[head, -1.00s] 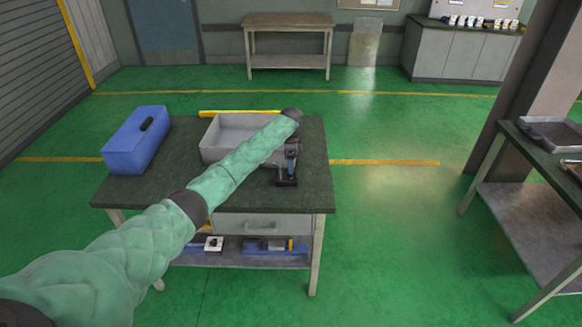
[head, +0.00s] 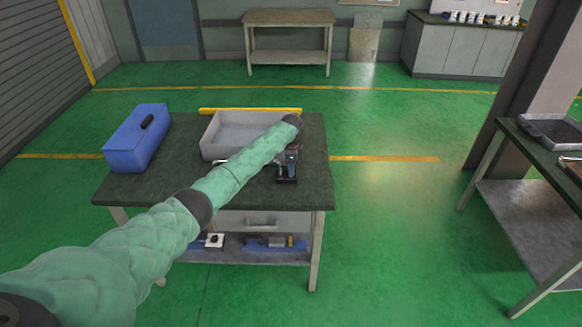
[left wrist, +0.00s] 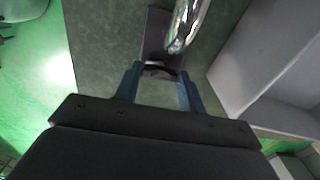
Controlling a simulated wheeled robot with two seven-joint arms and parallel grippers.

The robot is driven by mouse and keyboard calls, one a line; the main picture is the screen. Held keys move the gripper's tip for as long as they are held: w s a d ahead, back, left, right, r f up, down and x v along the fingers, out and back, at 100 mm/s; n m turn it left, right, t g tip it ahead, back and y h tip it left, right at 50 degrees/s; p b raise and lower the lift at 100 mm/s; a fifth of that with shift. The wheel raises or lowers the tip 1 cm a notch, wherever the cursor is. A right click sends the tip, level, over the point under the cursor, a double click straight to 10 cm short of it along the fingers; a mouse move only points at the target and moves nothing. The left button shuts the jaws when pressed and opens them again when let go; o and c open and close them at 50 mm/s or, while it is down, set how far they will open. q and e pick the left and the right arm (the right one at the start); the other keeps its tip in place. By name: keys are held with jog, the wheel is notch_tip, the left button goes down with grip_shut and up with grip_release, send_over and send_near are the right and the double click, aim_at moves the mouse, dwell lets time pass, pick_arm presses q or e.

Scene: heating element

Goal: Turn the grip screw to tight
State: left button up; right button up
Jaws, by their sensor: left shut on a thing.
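A small device with a dark rectangular base (head: 287,180) and a shiny metal bar stands at the right part of the dark-green workbench (head: 150,190). In the left wrist view the base (left wrist: 156,32) and the chrome bar (left wrist: 184,25) lie just beyond my fingertips. My left gripper (head: 291,168) points down over the device. Its two blue fingers (left wrist: 160,72) are around a dark, rounded piece, which seems to be the grip screw (left wrist: 160,68). Most of that piece is hidden, and I cannot read its turn. My right gripper is not in view.
A grey open tray (head: 228,128) stands beside the device, under my left forearm. A blue toolbox (head: 135,140) is at the bench's left, and a yellow bar (head: 250,110) lies behind the tray. Another table (head: 530,200) stands at the right, with clear floor between.

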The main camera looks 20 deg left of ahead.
pick_arm(q)
jog(key=shift+m, duration=0.4)
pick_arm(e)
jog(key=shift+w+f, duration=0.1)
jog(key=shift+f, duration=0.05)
pick_arm(q)
jog(key=shift+b, duration=0.4)
jog(key=m+b, duration=0.2)
jog(key=m, duration=0.3)
jog(key=shift+f, duration=0.1)
jog(key=m+b, duration=0.4)
jog(key=m, duration=0.5)
jog(key=shift+b, duration=0.3)
jog(key=shift+m, duration=0.5)
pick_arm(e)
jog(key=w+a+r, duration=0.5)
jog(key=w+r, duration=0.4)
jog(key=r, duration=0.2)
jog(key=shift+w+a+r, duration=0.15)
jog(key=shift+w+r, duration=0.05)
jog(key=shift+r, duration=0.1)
pick_arm(q)
jog(key=o, duration=1)
